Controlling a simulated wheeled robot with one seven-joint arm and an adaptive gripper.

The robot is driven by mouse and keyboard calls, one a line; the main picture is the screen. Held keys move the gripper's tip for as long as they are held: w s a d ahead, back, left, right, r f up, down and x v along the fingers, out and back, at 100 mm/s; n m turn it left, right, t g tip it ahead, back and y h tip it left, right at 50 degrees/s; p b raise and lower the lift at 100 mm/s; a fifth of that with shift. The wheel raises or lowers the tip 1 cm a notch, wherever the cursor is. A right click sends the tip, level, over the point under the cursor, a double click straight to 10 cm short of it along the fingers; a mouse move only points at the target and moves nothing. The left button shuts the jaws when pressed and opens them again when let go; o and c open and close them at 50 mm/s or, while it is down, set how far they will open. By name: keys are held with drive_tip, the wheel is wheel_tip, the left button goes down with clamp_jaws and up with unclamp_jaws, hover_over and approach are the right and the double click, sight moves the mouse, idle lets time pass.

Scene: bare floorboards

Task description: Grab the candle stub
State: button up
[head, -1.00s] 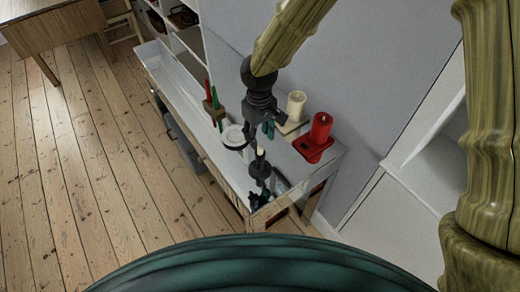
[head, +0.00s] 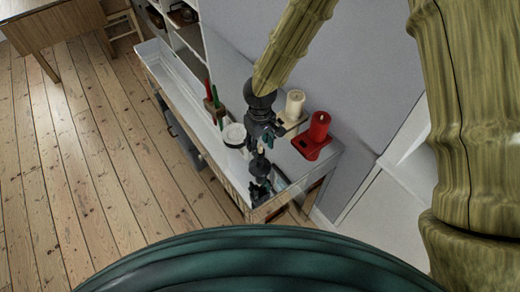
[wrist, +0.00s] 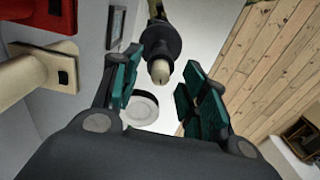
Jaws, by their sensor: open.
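The candle stub is a short cream candle end (wrist: 160,72) in a dark candlestick (wrist: 158,45). In the wrist view it points toward my gripper (wrist: 160,86), whose green-padded fingers are spread apart with the stub's tip at the gap between them. In the head view the dark candlestick (head: 260,168) stands near the front end of the white sideboard. My gripper (head: 264,143) hangs just above it, open and empty, and largely hides the stub. I cannot tell whether either finger touches the stub.
A white dish (head: 234,135) sits left of my gripper. Slim red and green candles (head: 213,103) stand further back. The sideboard (head: 180,100) runs along the wall.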

drive_tip(key=c, duration=0.9)
drive_tip(key=shift+r, duration=0.1)
